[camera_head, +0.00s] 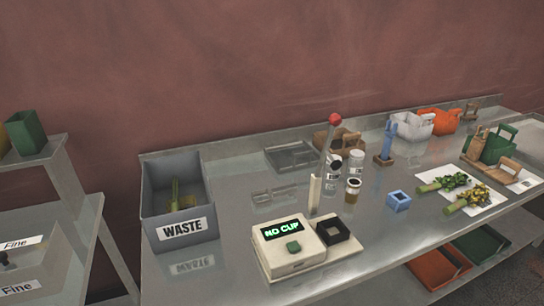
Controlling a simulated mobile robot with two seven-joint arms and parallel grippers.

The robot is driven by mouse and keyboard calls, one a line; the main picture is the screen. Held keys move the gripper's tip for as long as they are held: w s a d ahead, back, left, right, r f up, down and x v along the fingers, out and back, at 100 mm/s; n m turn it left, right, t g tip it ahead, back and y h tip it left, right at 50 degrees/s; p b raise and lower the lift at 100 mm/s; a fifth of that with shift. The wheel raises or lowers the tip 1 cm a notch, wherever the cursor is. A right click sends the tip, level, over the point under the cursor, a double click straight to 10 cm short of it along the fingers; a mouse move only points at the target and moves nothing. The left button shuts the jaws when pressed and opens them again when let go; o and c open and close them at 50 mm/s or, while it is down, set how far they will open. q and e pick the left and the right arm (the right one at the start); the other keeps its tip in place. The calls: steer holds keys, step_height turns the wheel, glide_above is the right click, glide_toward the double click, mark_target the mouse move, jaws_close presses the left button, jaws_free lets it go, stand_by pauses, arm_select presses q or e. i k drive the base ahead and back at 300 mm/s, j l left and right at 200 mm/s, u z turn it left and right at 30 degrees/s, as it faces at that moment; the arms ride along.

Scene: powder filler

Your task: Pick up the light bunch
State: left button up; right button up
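Two leafy bunches with thick green stalks lie on white sheets at the right of the metal bench. The lighter bunch (468,200) has yellowish leaves and lies nearer the front edge. The darker bunch (443,184) has deep green leaves and lies just behind it. Both point their stalks to the left. Neither of my grippers is in view, so nothing is seen touching the bunches.
A grey WASTE bin (179,200) holding something green stands at the left. A machine reading NO CUP (289,246) with an upright red-topped lever is at the front. Jars (353,190), a blue square holder (398,201), and a green container (497,146) stand nearby.

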mark_target(432, 187)
steer(key=z, duration=1.25)
steer(key=i+l+z, duration=0.4)
steer(key=i+z, duration=0.2)
steer(key=i, duration=0.25)
steer(key=i+z, duration=0.3)
steer(key=i, duration=0.15)
steer(key=i+l+u, duration=0.2)
steer(key=i, duration=0.3)
steer(key=i+u, duration=0.2)
steer(key=i, duration=0.3)
steer(key=i+l+u, duration=0.2)
steer(key=i, duration=0.25)
steer(key=i+l+u, duration=0.15)
steer(key=u, duration=0.3)
steer(key=i+l+u, duration=0.25)
steer(key=u, duration=0.15)
steer(key=i+l+u, duration=0.15)
steer(key=l+u, duration=0.3)
steer(key=i+l+u, duration=0.3)
steer(key=u, duration=0.15)
steer(key=i+l+u, duration=0.2)
steer(key=l+u, duration=0.25)
steer(key=j, duration=0.1)
